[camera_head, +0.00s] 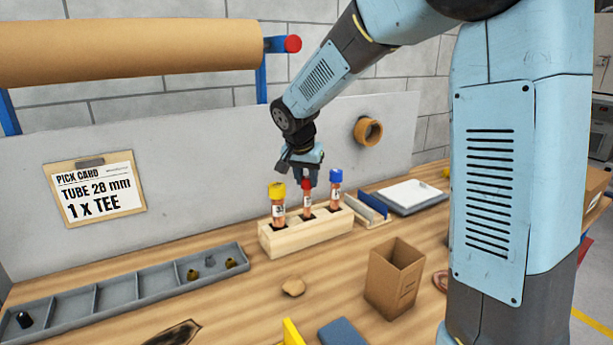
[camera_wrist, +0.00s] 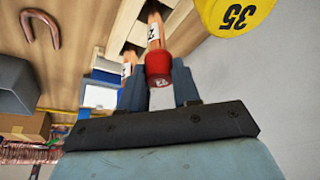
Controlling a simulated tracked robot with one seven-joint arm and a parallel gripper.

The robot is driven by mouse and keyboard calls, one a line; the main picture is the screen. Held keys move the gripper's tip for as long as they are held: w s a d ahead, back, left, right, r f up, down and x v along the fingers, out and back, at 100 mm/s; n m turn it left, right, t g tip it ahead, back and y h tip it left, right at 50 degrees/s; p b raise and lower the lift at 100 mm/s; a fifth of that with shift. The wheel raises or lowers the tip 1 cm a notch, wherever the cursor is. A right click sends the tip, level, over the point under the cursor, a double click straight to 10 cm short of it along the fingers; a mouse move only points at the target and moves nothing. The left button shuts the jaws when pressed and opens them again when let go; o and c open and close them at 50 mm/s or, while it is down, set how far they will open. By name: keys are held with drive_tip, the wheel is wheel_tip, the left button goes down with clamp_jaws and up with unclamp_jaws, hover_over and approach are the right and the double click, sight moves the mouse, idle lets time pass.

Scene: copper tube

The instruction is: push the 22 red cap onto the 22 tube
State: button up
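The red cap (camera_head: 306,184) is at the top of the middle copper tube (camera_head: 308,204), which stands upright in a wooden block (camera_head: 290,235). My gripper (camera_head: 306,172) is directly above this tube, pointing down. In the wrist view, the red cap (camera_wrist: 158,66), marked 22, sits between my two fingertips (camera_wrist: 158,82), which appear closed against its sides. The labelled 22 tube (camera_wrist: 154,35) lines up with the cap, which covers or meets its end. How deep the cap sits cannot be told.
A yellow-capped tube (camera_head: 278,204) stands left and a blue-capped tube (camera_head: 336,190) right in the same block, both close to my gripper. A cardboard box (camera_head: 394,278) stands in front. A grey divided tray (camera_head: 130,289) lies left. A grey panel (camera_head: 215,150) stands behind.

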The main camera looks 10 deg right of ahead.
drive_tip(key=o, duration=0.5)
drive_tip(key=shift+r, duration=0.15)
drive_tip(key=v, duration=1.3)
drive_tip(key=shift+r, duration=0.15)
drive_tip(key=shift+s+a, duration=0.1)
drive_tip(key=shift+s, duration=0.1)
drive_tip(key=s+d+f+n, duration=0.1)
drive_tip(key=s+d, duration=0.4)
drive_tip(key=s, duration=0.3)
drive_tip(key=s+d+f+n+t+y, duration=0.1)
drive_tip(key=s+d+f+n, duration=0.1)
drive_tip(key=s+d, duration=0.4)
drive_tip(key=s+d+f+n, duration=0.1)
drive_tip(key=s+d, duration=0.4)
drive_tip(key=s, duration=0.6)
drive_tip(key=shift+s+d+f+n+t+y, duration=0.25)
drive_tip(key=shift+s+n+t+y, duration=0.05)
drive_tip(key=shift+s+n+y, duration=0.1)
drive_tip(key=shift+s+f, duration=0.2)
